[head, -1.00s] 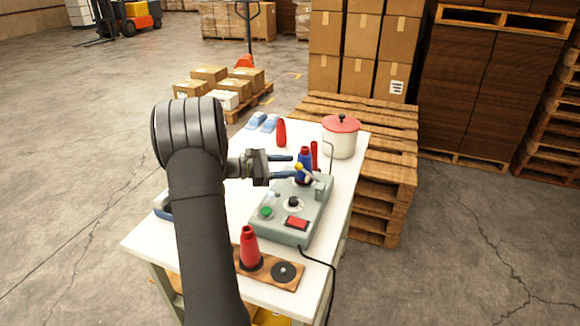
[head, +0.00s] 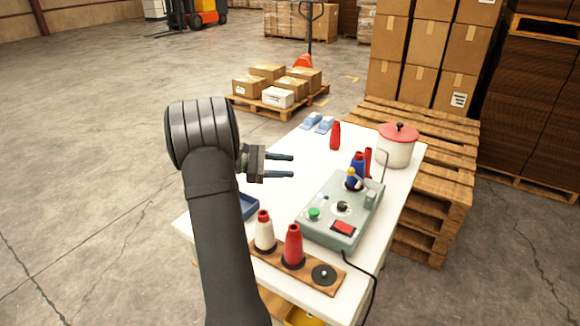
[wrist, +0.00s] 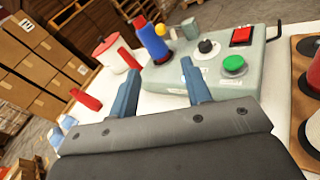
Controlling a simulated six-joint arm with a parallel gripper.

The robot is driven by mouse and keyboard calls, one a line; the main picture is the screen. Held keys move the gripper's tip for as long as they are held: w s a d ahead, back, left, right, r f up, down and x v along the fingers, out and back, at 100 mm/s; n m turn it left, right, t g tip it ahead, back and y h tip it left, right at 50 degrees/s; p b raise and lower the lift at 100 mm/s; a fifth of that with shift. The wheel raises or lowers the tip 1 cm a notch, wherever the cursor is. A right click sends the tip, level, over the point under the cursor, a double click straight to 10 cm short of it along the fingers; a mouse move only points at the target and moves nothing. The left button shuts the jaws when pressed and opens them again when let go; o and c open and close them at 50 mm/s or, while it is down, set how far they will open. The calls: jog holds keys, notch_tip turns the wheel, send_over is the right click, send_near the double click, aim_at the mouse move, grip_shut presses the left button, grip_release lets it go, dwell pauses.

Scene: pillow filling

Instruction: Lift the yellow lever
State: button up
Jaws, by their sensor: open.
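The grey control box (head: 325,232) sits on the white table. The small yellow lever (head: 351,172) is at its far end, in front of a blue cone (head: 358,160); whether it is raised is too small to tell. In the wrist view, the yellow lever tip (wrist: 160,29) shows just right of the blue cone (wrist: 153,44), beyond my fingers. My gripper (head: 293,166) is open and empty, left of the box and apart from the lever. Its two blue-grey fingers also show in the wrist view (wrist: 160,82). The box has a green button (head: 314,213), a black knob (head: 343,207) and a red switch (head: 343,228).
A wooden board (head: 325,284) with a red cone (head: 293,245) and a white cone (head: 264,232) stands at the near edge. A red-lidded pot (head: 396,150) and a red cone (head: 335,136) are at the back. A black cable runs off the box's near side.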

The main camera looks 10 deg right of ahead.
jog(key=shift+d, duration=0.1)
jog(key=c, duration=0.6)
jog(key=shift+s+d+n, duration=0.1)
jog(key=shift+n, duration=0.4)
jog(key=c, duration=0.3)
jog(key=n, duration=0.2)
jog(key=y, duration=0.1)
jog(key=shift+s+d+f+n, duration=0.25)
jog(key=shift+d+f+n, duration=0.05)
jog(key=shift+d+n, duration=0.1)
grip_shut()
jog(key=n+y, duration=0.1)
jog(key=n, duration=0.2)
send_near(360, 182)
jog(key=f, duration=0.2)
jog(key=shift+w+a+f, duration=0.25)
jog(key=shift+w+f, duration=0.05)
jog(key=shift+w, duration=0.1)
jog(key=shift+w+d+r, duration=0.1)
jog(key=shift+d+r, duration=0.2)
jog(key=shift+d, duration=0.25)
jog(key=shift+w+d+r, duration=0.1)
jog(key=shift+d+r, duration=0.2)
jog(key=shift+d, duration=0.25)
jog(key=shift+d+r, duration=0.25)
jog(key=shift+d, duration=0.35)
jog(key=shift+r, duration=0.1)
